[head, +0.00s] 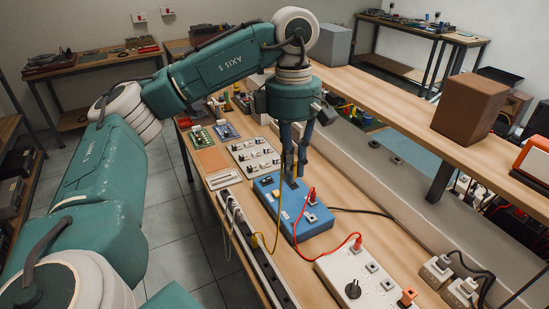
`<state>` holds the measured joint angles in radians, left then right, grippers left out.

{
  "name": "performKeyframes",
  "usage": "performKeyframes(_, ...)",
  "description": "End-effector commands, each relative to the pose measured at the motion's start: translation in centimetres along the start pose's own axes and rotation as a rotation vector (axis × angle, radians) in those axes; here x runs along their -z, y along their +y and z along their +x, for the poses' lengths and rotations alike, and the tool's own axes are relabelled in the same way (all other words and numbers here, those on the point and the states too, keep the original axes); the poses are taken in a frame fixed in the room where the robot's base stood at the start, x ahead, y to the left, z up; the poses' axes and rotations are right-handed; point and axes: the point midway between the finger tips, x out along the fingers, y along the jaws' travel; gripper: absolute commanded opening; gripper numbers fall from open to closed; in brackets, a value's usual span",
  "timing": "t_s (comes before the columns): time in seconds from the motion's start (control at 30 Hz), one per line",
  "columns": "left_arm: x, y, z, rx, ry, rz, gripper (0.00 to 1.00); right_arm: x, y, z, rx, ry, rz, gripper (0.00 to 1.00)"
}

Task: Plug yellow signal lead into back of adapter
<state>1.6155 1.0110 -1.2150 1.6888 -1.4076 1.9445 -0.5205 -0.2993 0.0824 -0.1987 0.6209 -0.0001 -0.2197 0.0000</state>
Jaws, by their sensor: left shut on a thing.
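My left gripper (292,178) points down over the far part of a blue box (318,222), which looks like the adapter. It is shut on the end of the yellow signal lead (277,232). The plug itself is mostly hidden by the fingers, and I cannot tell whether it touches a socket. The yellow lead runs down past the box's left side toward the bench's front edge. A red lead (330,234) links the blue box to a white box (366,280). My right gripper is out of view.
A white power strip (262,262) lies along the bench's left edge. A white panel with switches (254,155) and small circuit boards (228,131) lie beyond the blue box. A raised shelf (400,108) with a brown speaker (469,106) runs along the right.

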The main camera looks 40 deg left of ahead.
Motion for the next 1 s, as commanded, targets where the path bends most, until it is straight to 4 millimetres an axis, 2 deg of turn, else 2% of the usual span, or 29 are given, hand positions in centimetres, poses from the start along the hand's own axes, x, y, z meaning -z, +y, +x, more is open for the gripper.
performKeyframes(1.0, -15.2, -2.1, 0.7, 0.000, 0.000, 0.002, 0.00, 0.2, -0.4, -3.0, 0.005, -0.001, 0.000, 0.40)
